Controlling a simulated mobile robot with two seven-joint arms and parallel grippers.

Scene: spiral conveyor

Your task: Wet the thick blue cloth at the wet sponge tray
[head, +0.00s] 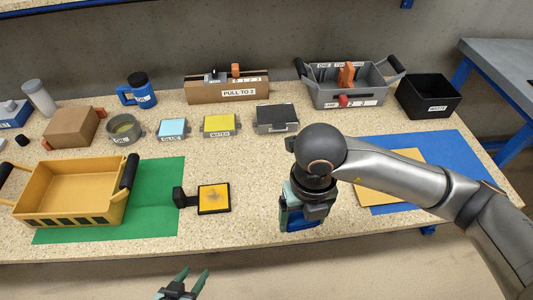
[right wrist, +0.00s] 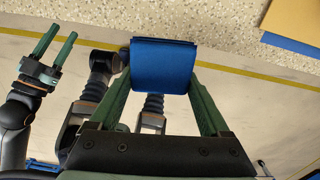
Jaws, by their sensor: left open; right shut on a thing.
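The thick blue cloth (right wrist: 163,66) is a folded block between the two green fingers of my right gripper (right wrist: 163,100), which is shut on it. In the head view my right gripper (head: 301,220) holds the cloth (head: 293,222) at the table's front, right of the middle; the arm partly hides it. The wet sponge tray (head: 220,135) is a grey tray with a yellow sponge, labelled WATER, at the middle of the table, further back and left of the cloth. My left gripper (head: 186,282) is open and empty, in front of the table edge.
A light-blue sponge tray (head: 173,138) stands left of the water tray, a dark-topped tray (head: 276,128) right of it. A yellow square pad with a black handle (head: 214,198) lies nearer. A yellow crate (head: 68,213) is at left. The table between cloth and water tray looks clear.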

